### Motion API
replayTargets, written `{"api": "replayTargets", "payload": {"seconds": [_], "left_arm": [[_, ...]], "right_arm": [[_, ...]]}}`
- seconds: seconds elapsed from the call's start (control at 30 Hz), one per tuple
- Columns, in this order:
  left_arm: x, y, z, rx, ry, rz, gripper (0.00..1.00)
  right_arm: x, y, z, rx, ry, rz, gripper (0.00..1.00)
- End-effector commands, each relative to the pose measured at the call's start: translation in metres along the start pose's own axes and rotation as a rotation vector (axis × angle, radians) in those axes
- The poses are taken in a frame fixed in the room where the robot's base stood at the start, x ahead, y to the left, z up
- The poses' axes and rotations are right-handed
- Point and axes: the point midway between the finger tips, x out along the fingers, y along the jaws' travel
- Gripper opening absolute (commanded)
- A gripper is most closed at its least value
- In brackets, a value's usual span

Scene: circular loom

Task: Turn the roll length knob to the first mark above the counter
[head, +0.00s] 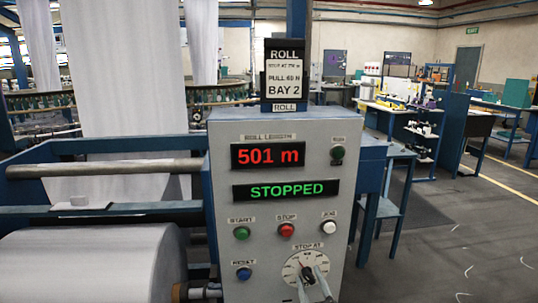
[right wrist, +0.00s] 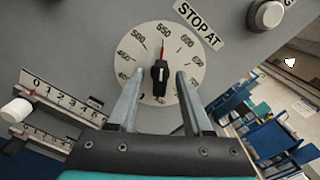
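The roll length counter (head: 268,155) on the grey panel reads 501 m in red. The STOP AT dial (head: 292,267) is low on the panel, a pale disc with numbers. In the right wrist view the dial (right wrist: 207,70) shows 500, 550 and 600 along its top. Its black knob (right wrist: 160,80) is at the centre, with a red pointer aimed up at about 550. My right gripper (right wrist: 160,76) has its fingers apart, one on each side of the knob, with gaps visible. It also shows in the head view (head: 312,272). My left gripper is not in view.
A green STOPPED display (head: 286,191) sits below the counter. START (head: 242,233), STOP (head: 286,230), JOG (head: 329,227) and RESET (head: 243,273) buttons surround the dial's upper side. A fabric roll (head: 90,265) lies at left. Open floor (head: 440,250) lies to the right.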

Motion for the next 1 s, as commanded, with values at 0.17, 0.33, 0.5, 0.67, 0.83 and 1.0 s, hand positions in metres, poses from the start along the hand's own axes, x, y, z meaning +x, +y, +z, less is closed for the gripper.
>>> {"api": "replayTargets", "payload": {"seconds": [0.17,0.33,0.5,0.67,0.83,1.0], "left_arm": [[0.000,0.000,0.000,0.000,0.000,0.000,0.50],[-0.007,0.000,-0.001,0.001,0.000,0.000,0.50],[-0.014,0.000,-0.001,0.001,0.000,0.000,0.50],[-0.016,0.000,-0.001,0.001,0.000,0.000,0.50],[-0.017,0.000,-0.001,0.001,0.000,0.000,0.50],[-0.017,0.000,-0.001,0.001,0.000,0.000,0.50]], "right_arm": [[-0.001,0.000,0.000,0.003,0.000,0.000,0.50],[-0.020,-0.001,0.001,0.001,0.002,0.001,0.50],[-0.046,-0.001,0.001,0.003,0.001,0.002,0.50],[-0.065,0.000,0.001,0.003,0.000,0.001,0.50],[-0.070,0.000,0.001,0.004,-0.001,0.000,0.50],[-0.070,0.000,0.001,0.005,-0.001,0.000,0.50]]}}
